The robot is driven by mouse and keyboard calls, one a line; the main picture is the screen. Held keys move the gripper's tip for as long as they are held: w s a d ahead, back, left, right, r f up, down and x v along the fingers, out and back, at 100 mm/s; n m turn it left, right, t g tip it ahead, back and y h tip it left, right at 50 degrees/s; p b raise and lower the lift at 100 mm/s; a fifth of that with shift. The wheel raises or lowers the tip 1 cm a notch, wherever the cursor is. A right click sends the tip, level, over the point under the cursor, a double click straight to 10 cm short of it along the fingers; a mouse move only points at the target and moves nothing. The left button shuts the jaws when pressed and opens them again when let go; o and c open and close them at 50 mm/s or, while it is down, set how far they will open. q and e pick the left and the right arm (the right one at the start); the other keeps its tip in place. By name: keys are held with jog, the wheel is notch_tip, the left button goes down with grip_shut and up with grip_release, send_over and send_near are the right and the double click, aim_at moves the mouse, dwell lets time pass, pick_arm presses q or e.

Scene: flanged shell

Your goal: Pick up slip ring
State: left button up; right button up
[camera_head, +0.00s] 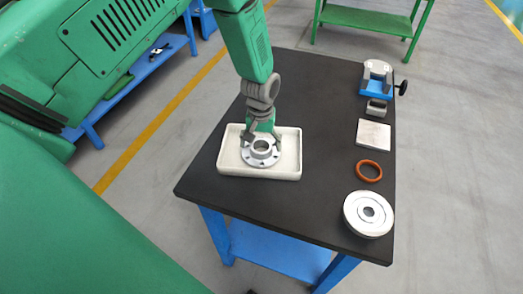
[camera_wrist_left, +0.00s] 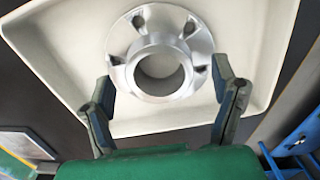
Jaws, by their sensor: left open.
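A silver flanged ring (camera_head: 260,153) with a raised round collar and several bolt slots lies flat in the cream tray (camera_head: 230,163). It also shows from close up in the left wrist view (camera_wrist_left: 197,40). An orange ring (camera_head: 369,171) lies on the right side of the table. The frames do not settle which of the two is the slip ring. My left gripper (camera_head: 259,140) is open just over the tray, its fingers on either side of the silver flanged ring. I cannot tell whether the fingertips touch it. My right gripper is not in view.
On the right side of the black table (camera_head: 300,215) stand a thick silver disc (camera_head: 368,213), a flat square block (camera_head: 373,134), a small grey block (camera_head: 376,108) and a blue vise (camera_head: 377,82). The table between tray and these parts is clear. The tray has raised walls.

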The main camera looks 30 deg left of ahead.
pick_arm(q)
jog(key=shift+w+f, duration=0.1)
jog(key=shift+f, duration=0.8)
jog(key=shift+r, duration=0.1)
jog(key=c, duration=1.6)
jog(key=shift+c, duration=1)
jog(key=shift+r, duration=0.15)
